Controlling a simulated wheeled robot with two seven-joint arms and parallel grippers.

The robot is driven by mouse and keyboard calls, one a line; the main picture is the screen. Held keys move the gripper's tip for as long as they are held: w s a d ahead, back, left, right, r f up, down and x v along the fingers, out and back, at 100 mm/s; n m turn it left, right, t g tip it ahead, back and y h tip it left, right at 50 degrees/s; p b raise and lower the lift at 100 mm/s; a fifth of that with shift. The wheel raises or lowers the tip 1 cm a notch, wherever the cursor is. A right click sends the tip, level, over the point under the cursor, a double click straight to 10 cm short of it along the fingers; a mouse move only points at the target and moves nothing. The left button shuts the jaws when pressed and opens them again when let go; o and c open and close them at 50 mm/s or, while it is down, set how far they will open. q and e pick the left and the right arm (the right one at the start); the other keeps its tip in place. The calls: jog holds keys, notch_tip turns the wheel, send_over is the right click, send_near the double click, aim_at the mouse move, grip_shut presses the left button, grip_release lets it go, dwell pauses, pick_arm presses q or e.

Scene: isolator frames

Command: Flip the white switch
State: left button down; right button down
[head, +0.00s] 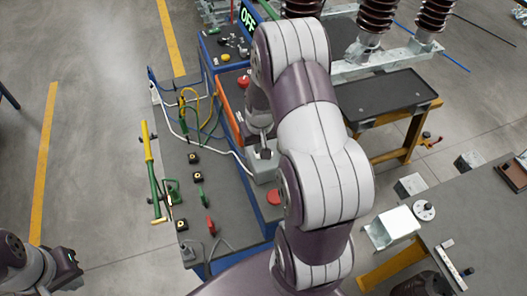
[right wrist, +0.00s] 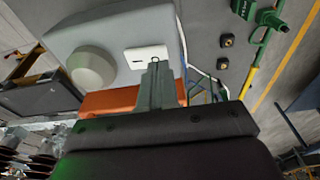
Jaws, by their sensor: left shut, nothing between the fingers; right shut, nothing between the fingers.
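The white switch (right wrist: 147,57) is a small white plate with a dark slot, set in the face of a grey box (right wrist: 110,35). The box also shows in the head view (head: 262,168), where I cannot make out the switch. My right gripper (right wrist: 156,66) is shut and empty, its fingertips at the lower right edge of the switch plate and overlapping it in the picture. I cannot tell whether they touch it. In the head view the right gripper (head: 265,145) is partly covered by my arm. My left gripper (head: 65,268) is shut and empty at the lower left, away from the box.
An orange panel (head: 231,100) stands behind the box. A red button (head: 274,197) is near the box.

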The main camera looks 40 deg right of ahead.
jog(key=shift+f+b, duration=0.5)
jog(key=shift+f, duration=0.35)
jog(key=shift+r, duration=0.1)
notch_tip(320, 180, up, 7)
jog(key=p, duration=0.6)
dwell(0.4)
jog(key=s+a+f+n+b, duration=0.1)
jog(key=s+a+n+b, duration=0.1)
jog(key=s+a+b, duration=0.3)
jog(key=s+a+f+n+b, duration=0.1)
jog(key=s+a+f+b, duration=0.1)
jog(key=s+a+b, duration=0.3)
jog(key=shift+a+f+n+y+b, duration=0.35)
jog(key=shift+a+b, duration=1.1)
jog(key=shift+a, duration=1.05)
